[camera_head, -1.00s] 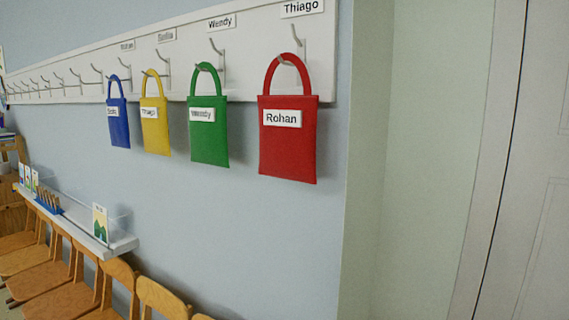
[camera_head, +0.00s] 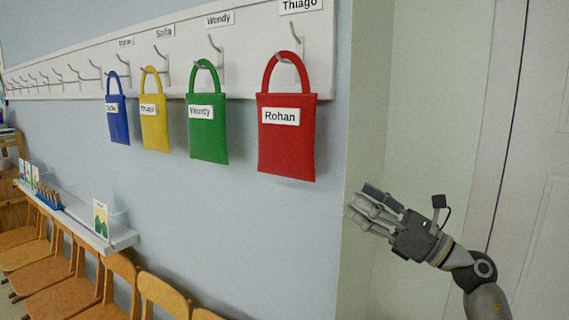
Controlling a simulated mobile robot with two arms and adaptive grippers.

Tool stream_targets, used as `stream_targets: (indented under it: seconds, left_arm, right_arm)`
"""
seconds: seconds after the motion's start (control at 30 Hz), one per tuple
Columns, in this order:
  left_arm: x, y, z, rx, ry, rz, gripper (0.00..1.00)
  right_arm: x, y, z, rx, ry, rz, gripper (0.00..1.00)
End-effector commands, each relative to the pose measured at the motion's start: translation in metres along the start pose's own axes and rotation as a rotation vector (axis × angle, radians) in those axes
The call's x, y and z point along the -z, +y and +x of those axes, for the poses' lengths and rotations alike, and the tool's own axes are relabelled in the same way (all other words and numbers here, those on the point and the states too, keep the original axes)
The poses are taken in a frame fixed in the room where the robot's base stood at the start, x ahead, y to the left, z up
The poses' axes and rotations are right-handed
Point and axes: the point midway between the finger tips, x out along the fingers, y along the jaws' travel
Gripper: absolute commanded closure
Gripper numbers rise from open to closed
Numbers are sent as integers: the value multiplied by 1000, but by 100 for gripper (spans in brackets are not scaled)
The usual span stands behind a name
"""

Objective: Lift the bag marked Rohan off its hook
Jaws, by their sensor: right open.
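The red bag marked Rohan (camera_head: 287,148) hangs by its looped handle from the hook (camera_head: 293,60) under the label Thiago (camera_head: 300,5). It hangs flat near the wall, its white name tag facing me. My right gripper (camera_head: 362,206) is in the head view, below and to the right of the red bag, apart from it. It is open and empty, with its fingers pointing left. My left gripper is not in view.
A green bag (camera_head: 208,140), a yellow bag (camera_head: 154,128) and a blue bag (camera_head: 118,122) hang to the left on the white hook rail (camera_head: 250,72). A shelf (camera_head: 118,240) and wooden chairs (camera_head: 160,292) stand below. A wall corner and door (camera_head: 530,200) are at right.

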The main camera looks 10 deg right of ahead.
Motion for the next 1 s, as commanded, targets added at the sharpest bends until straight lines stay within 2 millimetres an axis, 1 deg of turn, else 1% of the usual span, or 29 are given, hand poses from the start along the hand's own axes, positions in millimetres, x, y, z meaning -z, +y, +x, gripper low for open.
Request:
stream_targets:
  seconds: [0.07,0.17,0.27,0.4,0.47,0.53,0.7,0.83,1.0]
  left_arm:
    - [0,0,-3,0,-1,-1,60]
    - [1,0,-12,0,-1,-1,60]
    - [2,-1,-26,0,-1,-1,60]
    - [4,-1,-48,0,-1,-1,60]
    - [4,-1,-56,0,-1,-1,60]
    - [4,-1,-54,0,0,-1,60]
    - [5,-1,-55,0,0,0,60]
    - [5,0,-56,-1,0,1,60]
    - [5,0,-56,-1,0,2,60]
  right_arm:
    - [-3,0,3,-7,13,-21,46]
    - [-5,0,14,-9,17,-26,46]
    - [-7,1,32,-11,15,-22,46]
    - [-8,2,68,-11,13,-19,46]
    - [-8,2,82,-10,13,-20,46]
    - [-2,2,96,-10,15,-22,46]
    - [0,2,128,-10,15,-24,46]
    - [1,2,143,-10,16,-23,46]
    - [1,2,150,-8,15,-23,46]
